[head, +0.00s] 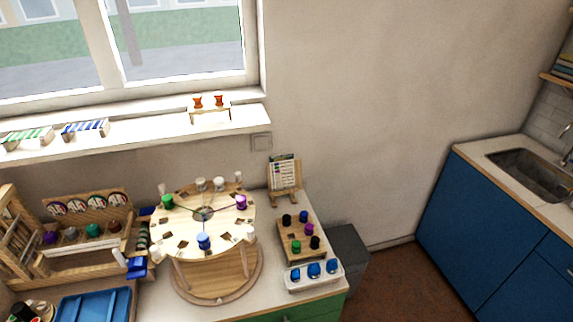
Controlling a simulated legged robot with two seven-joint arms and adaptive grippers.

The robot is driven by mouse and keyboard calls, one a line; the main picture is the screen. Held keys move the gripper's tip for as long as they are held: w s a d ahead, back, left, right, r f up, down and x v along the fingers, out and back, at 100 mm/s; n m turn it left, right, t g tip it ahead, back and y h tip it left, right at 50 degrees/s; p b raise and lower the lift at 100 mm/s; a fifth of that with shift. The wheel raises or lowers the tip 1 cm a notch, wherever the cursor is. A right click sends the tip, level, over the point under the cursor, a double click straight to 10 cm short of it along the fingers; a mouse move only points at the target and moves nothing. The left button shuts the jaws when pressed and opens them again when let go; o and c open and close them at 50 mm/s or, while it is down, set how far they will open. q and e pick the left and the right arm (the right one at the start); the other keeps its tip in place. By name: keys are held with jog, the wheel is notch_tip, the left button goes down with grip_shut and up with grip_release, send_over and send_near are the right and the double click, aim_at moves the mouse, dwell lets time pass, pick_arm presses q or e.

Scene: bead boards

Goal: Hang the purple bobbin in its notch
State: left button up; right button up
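A round pale wooden disc (190,218) with dark notches stands on legs above a round wooden base. A purple bobbin (241,202) sits at the disc's right rim, with a dark thread running to the centre. A purple piece (50,237) also shows on the wooden rack at the left. A green bobbin (167,201) and a blue bobbin (203,241) are on the disc, with several white ones around its rim. I cannot tell which notch belongs to purple. Neither gripper is in view.
A white tray (290,284) with blue bobbins lies at the front right of the counter. A card stand (284,180) is behind the block. A wooden rack (88,208) and blue tray (92,306) crowd the left. A window shelf (150,127) runs behind.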

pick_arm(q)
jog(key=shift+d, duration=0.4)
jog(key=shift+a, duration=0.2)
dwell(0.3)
